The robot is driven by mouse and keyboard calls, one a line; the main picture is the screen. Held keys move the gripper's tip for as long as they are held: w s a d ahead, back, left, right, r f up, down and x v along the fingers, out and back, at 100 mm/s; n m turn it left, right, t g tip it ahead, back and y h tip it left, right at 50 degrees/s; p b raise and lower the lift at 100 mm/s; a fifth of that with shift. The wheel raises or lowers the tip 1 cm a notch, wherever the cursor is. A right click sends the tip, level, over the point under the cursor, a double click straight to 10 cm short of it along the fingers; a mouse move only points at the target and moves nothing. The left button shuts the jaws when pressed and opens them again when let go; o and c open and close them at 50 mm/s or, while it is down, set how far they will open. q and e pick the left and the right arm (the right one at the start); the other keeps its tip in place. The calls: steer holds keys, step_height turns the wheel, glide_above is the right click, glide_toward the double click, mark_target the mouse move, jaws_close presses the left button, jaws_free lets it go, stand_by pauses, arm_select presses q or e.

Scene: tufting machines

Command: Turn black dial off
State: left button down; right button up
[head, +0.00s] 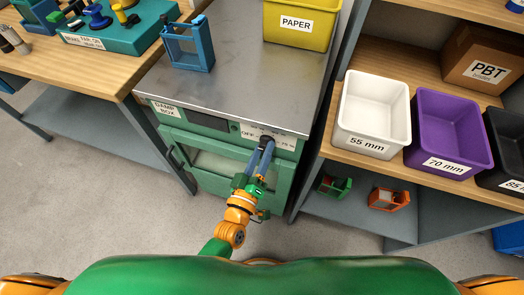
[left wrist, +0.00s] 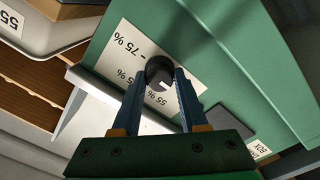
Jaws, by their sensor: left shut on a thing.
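The black dial (head: 267,142) sits on a white label on the front panel of the green damp box (head: 243,185). In the head view my left gripper (head: 265,151) reaches it from below, its blue fingers at the dial. In the left wrist view the fingers of my left gripper (left wrist: 160,78) are closed on both sides of the round black dial (left wrist: 157,66). A small white mark shows on the dial's face near its lower right edge there. The label carries percent values and "OFF" at its left in the head view. My right gripper is not in view.
A steel top (head: 230,80) above the box holds a blue frame (head: 188,48) and a yellow PAPER bin (head: 300,22). At right a shelf holds white (head: 374,108) and purple (head: 449,128) bins. The floor in front is clear.

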arm_select(q)
steer(key=shift+r, duration=0.2)
stand_by(0.3)
steer(key=c, duration=0.7)
jaws_free()
steer(key=shift+o, duration=1.3)
steer(key=shift+w+d+f, duration=0.1)
steer(key=shift+f, duration=0.05)
steer(key=v, duration=0.7)
